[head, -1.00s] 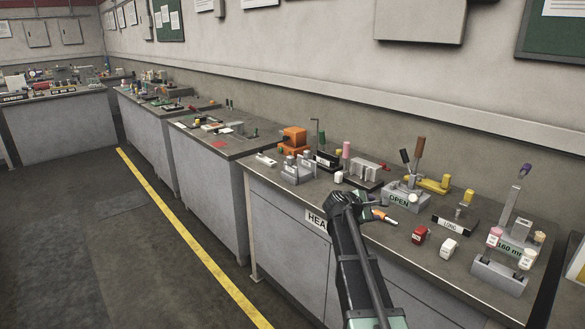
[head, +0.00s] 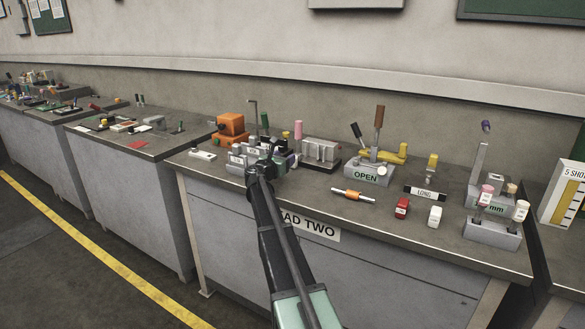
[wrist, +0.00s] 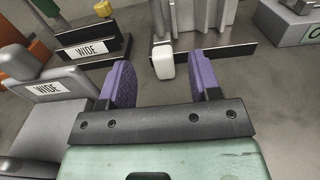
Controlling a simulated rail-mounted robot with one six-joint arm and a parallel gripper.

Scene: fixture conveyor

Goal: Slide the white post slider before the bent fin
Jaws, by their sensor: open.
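In the wrist view a white rounded block (wrist: 163,62), which looks like the white post slider, stands upright at a black strip. It shows beyond and between my two purple fingers. My gripper (wrist: 160,76) is open, with nothing held between the fingers. In the head view my gripper (head: 281,155) is over the bench and hides the white block. The grey finned fixture (head: 321,151) stands just right of my gripper. Its upright fins (wrist: 190,18) show behind the white block in the wrist view. I cannot tell which fin is bent.
Grey pieces labelled WIDE (wrist: 50,92) stand close left of my fingers. An OPEN clamp block (head: 366,175) stands to the right. An orange-and-silver tool (head: 352,194), a red block (head: 402,207) and another white block (head: 435,215) lie towards the front.

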